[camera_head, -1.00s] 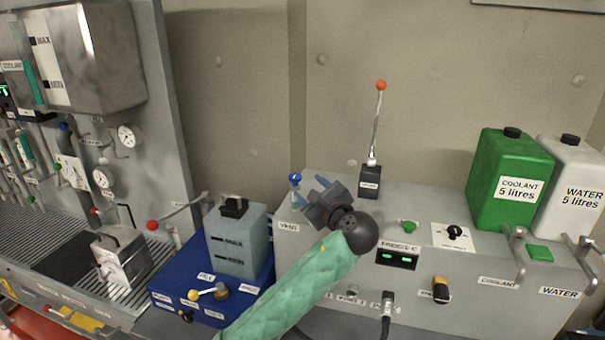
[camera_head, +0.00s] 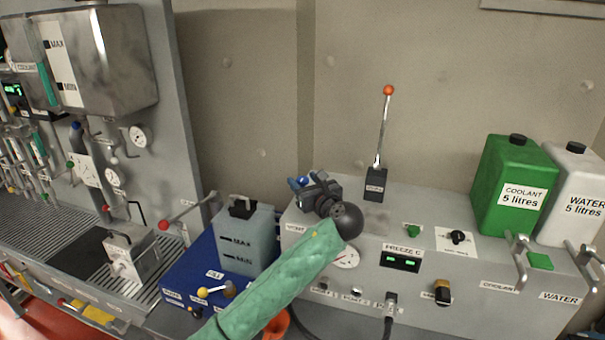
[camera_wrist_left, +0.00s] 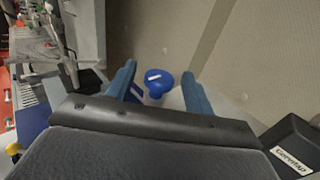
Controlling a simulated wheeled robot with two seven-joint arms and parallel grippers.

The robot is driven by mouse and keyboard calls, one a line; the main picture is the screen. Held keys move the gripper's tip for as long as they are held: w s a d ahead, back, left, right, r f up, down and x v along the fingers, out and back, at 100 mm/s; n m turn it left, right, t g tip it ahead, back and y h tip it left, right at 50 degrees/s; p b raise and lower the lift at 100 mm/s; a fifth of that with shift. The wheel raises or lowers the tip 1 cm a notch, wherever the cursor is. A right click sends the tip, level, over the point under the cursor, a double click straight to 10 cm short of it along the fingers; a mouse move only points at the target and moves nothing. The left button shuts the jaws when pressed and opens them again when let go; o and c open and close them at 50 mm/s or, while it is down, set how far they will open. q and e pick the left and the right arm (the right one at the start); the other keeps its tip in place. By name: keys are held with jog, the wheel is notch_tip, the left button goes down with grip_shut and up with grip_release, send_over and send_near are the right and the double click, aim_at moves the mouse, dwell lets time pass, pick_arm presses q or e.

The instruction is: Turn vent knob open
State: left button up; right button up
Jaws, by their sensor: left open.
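The vent knob (camera_wrist_left: 158,82) is blue with a white mark on top. In the left wrist view it stands between the two blue fingertips of my open left gripper (camera_wrist_left: 160,88), with a gap visible on each side. In the head view my left gripper (camera_head: 303,183) is at the back left corner of the grey console, and its fingers and body mostly hide the knob. The vent label (camera_head: 296,228) shows on the console front just below. My right gripper is not in view.
A lever with an orange ball (camera_head: 388,90) stands right of the gripper on a black base. A grey-blue MAX/MIN tank (camera_head: 245,240) on a blue box stands left. Green (camera_head: 510,185) and white (camera_head: 572,195) canisters stand at the right. The wall is behind.

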pick_arm(q)
jog(key=shift+w+a, duration=0.3)
jog(key=shift+w, duration=0.35)
jog(key=shift+c, duration=0.4)
jog(key=c, duration=0.9)
